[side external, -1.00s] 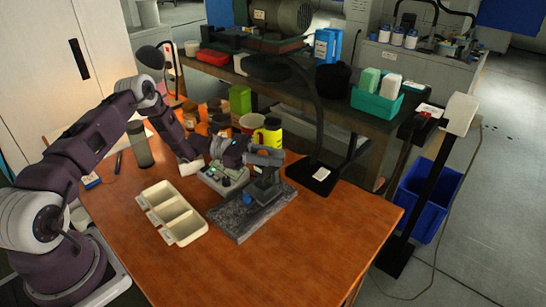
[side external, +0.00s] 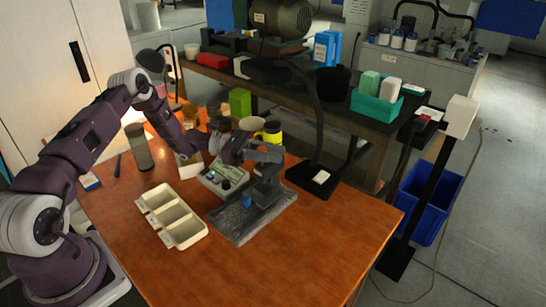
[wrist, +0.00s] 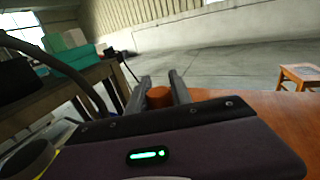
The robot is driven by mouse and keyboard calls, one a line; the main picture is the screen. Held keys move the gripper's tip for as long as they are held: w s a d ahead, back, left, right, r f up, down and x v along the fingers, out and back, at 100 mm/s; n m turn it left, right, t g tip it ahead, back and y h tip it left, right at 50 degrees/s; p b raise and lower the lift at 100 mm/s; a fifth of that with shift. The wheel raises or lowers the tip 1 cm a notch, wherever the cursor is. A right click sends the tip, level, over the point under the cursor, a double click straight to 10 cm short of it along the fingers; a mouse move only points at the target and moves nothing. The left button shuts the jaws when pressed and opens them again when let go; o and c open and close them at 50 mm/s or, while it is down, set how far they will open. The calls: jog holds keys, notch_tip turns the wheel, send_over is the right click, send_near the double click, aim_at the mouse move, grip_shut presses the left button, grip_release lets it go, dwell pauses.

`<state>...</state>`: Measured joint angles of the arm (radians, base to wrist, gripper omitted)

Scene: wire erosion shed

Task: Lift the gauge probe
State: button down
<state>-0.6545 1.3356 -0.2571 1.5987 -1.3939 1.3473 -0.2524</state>
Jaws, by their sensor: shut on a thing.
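A gauge stand (side external: 267,183) with a grey column stands on a speckled grey stone plate (side external: 232,219) on the orange-brown table. A blue part (side external: 247,203) shows low on the stand. My gripper (side external: 272,153) is at the top of the stand, its fingers level and pointing right. In the wrist view, my gripper (wrist: 160,88) is shut on a small orange-brown round knob (wrist: 159,98) between its two dark fingers. The gauge probe itself cannot be made out clearly; my gripper and the stand cover part of that area.
A pale box with a lit display (side external: 224,179) stands just behind the plate. A cream three-compartment tray (side external: 180,241) lies to the left. A yellow container (side external: 271,131) and several jars stand behind my gripper. The table's front right is clear.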

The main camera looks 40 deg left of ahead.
jog(key=c, duration=1.1)
grip_release()
jog(key=shift+r, duration=0.2)
jog(key=shift+c, duration=0.2)
jog(key=v, duration=0.7)
jog(key=shift+r, duration=0.1)
